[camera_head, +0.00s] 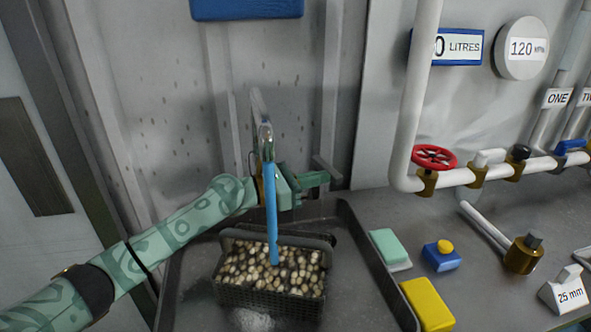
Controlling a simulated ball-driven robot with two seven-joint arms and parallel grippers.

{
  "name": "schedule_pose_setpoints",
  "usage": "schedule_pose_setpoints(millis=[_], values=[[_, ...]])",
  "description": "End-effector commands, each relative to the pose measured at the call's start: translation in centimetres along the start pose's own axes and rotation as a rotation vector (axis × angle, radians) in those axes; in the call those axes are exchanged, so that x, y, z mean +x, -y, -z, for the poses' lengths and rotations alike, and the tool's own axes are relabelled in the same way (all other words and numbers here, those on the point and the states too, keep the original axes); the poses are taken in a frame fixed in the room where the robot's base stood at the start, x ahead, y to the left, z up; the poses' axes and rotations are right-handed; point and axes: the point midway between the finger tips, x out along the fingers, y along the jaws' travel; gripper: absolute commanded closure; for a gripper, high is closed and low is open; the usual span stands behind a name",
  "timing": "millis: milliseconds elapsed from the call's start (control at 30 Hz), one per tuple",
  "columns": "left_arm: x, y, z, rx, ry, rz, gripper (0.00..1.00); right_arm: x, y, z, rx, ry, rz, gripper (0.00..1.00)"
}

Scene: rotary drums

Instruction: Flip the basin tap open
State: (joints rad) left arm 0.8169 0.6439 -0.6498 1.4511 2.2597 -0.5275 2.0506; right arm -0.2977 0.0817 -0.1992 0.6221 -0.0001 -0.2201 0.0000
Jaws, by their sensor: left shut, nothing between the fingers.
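The basin tap (265,140) stands at the back of the dark basin (352,228), with a grey upright part above its spout. A blue stream of water (271,215) runs from the spout into a dark basket (265,300) of pale rounded pieces. My left arm reaches in from the left, and my left gripper (322,179) is behind the stream, its fingers pointing right. It is shut and empty, close to the tap; I cannot tell whether it touches it. The stream and tap partly cover the gripper. My right gripper is not in view.
Right of the basin, the counter holds a green-and-white sponge (390,247), a blue block with a yellow knob (442,254) and a yellow block (428,304). White pipes with a red handwheel (434,157) run along the wall. The basin's raised rim separates these.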

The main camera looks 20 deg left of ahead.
Motion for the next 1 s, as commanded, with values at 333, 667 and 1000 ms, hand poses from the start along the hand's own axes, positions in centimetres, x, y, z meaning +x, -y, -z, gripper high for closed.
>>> schedule_pose_setpoints(millis=[333, 667, 1000], values=[[0.0, 0.0, 0.4, -0.001, -0.003, 0.0, 1.0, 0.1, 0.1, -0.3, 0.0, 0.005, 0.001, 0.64], [-4.6, -0.1, 0.4, -0.001, -0.005, -0.002, 1.0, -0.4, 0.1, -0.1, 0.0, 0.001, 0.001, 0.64], [-12.6, -0.1, 0.5, -0.003, -0.006, -0.001, 1.0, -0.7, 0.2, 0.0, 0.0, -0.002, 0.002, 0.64]])
